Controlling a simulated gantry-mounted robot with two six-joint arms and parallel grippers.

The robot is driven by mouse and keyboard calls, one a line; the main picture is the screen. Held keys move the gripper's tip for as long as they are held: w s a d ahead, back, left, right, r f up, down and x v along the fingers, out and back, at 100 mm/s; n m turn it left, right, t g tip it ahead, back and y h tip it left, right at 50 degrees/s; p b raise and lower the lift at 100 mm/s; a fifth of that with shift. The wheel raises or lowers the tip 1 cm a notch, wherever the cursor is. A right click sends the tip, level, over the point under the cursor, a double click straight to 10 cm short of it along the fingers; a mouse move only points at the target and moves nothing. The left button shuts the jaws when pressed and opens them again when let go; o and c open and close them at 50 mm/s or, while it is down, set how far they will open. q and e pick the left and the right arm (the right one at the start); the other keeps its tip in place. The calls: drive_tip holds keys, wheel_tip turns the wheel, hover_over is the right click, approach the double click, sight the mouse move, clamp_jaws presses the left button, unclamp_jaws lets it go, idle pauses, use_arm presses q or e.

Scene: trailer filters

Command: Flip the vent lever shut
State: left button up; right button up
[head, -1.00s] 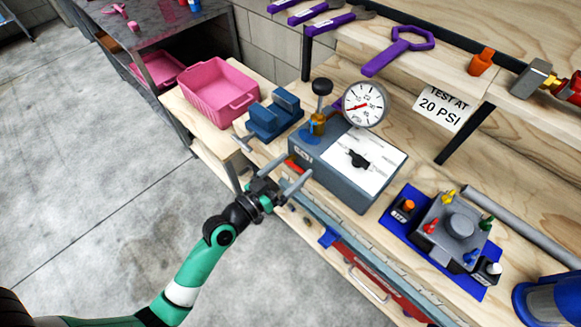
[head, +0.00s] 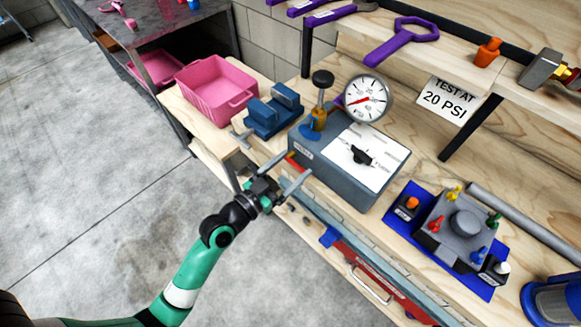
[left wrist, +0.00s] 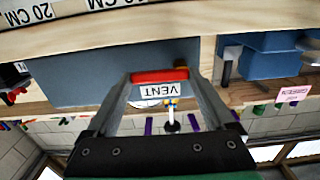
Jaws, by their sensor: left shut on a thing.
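The grey-blue test box (head: 335,178) stands on the bench with a round gauge (head: 368,98) at its back and a black knob on its white top. The red vent lever (head: 291,159) shows at the box's left front edge, partly hidden by my fingers. My left gripper (head: 296,164) is at that edge. In the left wrist view, the red vent lever (left wrist: 160,76) spans between my left fingertips (left wrist: 162,80), above an upside-down "VENT" label (left wrist: 160,89). The left gripper is shut on the lever. My right gripper is not in view.
A blue vise (head: 272,112) and a pink bin (head: 216,92) stand to the left of the box. A blue mat (head: 405,212) with a small valve block (head: 462,228) lies to the right. A shelf with tools runs behind. Open floor lies in front of the bench.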

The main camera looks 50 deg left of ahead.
use_arm(q)
drive_tip(key=o, duration=1.1)
drive_tip(key=shift+s, duration=0.15)
drive_tip(key=s, duration=0.3)
drive_tip(key=s+b, duration=0.1)
drive_tip(key=s, duration=0.7)
drive_tip(key=shift+s+d+b, duration=0.2)
drive_tip(key=shift+d+b, duration=0.1)
drive_tip(key=shift+d, duration=0.1)
drive_tip(key=shift+r, duration=0.1)
